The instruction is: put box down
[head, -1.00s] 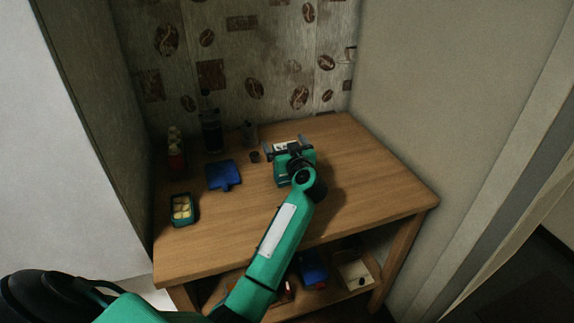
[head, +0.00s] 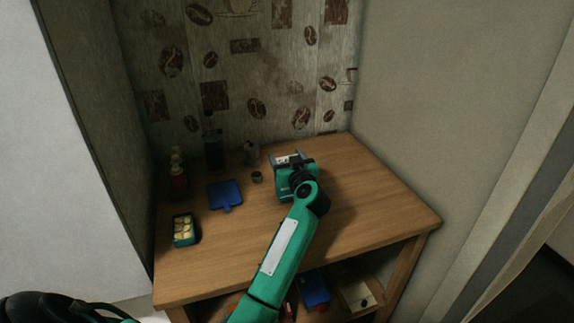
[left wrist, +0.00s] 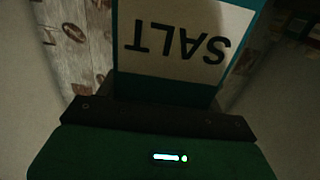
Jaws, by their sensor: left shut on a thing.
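A box with a white label reading SALT (left wrist: 185,40) fills the top of the left wrist view, upside down there, with blue-teal edges. In the head view only a small pale part of the box (head: 284,158) shows past my gripper. My left gripper (head: 291,160), teal and black, is shut on the box, over the back right part of the wooden table (head: 350,195). Its dark fingers (left wrist: 160,115) cross below the label in the left wrist view. The box's base is hidden, so I cannot tell whether it touches the table. My right gripper is not in view.
A blue board (head: 224,195), a small cup (head: 257,177), a dark bottle (head: 213,150), a red container (head: 178,175) and a teal tray with yellow pieces (head: 184,230) stand on the left. The right of the table is clear. Walls close the back and sides.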

